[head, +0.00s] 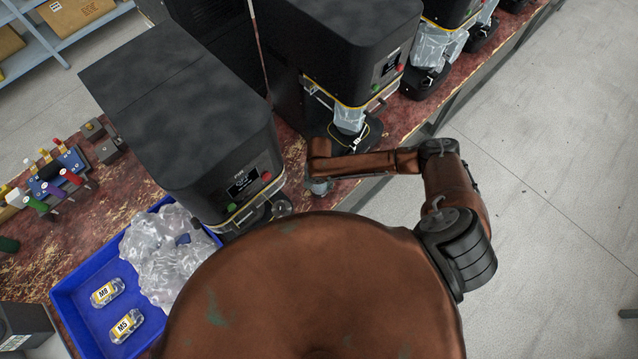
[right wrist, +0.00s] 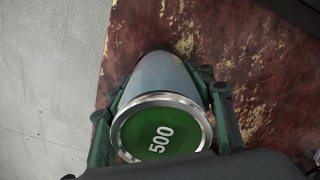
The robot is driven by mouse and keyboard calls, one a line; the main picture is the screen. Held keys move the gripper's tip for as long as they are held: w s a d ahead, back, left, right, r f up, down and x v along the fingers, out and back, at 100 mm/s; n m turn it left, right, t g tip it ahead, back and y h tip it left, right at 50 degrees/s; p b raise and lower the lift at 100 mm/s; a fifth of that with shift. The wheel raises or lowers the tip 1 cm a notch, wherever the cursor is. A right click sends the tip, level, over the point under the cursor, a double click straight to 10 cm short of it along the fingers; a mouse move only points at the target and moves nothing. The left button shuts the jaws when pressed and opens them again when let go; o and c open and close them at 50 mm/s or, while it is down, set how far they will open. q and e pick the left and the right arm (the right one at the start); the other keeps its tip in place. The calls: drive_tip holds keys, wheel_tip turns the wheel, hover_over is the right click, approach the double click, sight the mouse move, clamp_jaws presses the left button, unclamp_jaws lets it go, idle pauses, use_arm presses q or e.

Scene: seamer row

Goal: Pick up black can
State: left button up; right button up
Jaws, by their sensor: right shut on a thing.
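A can with a silver rim and grey sides (right wrist: 160,78) fills the middle of the right wrist view. Its near end is green and reads "500". No black can is clearly identifiable. My right gripper (right wrist: 163,100) has its green fingers on both sides of the can and is shut on it. The can is over or on the worn red bench top; I cannot tell whether it touches. In the head view my right arm reaches left over the bench edge, and its gripper is mostly hidden under the arm. My left gripper is not in view.
Black seamer machines (head: 190,120) stand in a row along the red bench (head: 115,205). The floor at right is clear.

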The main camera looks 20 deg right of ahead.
drive_tip(key=shift+c, duration=1.4)
drive_tip(key=shift+r, duration=0.15)
